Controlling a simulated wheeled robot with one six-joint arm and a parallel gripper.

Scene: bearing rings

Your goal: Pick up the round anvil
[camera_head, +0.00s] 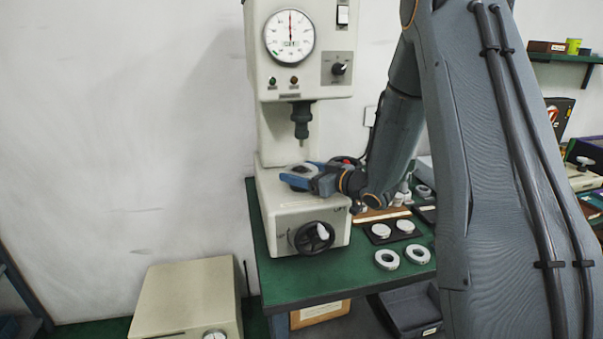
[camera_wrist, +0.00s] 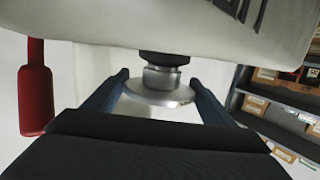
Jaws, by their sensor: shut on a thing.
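The round anvil (camera_wrist: 158,98) is a shiny metal disc between my gripper's fingers in the wrist view. My gripper (camera_head: 299,173) is shut on it over the pale base of the testing machine (camera_head: 300,205), below the machine's dark spindle (camera_head: 301,120). In the wrist view my gripper (camera_wrist: 160,80) has one blue-grey finger at each side of the disc. A metal cylinder with a dark collar (camera_wrist: 164,58) shows just above the disc; I cannot tell whether they touch. In the head view the fingers mostly hide the anvil.
Two silver discs (camera_head: 381,230) lie on dark pads, with two metal rings (camera_head: 387,259) in front on the green table (camera_head: 330,285). The base carries a black handwheel (camera_head: 314,237). A red handle (camera_wrist: 35,98) hangs left in the wrist view. Shelves with boxes (camera_wrist: 265,75) stand right.

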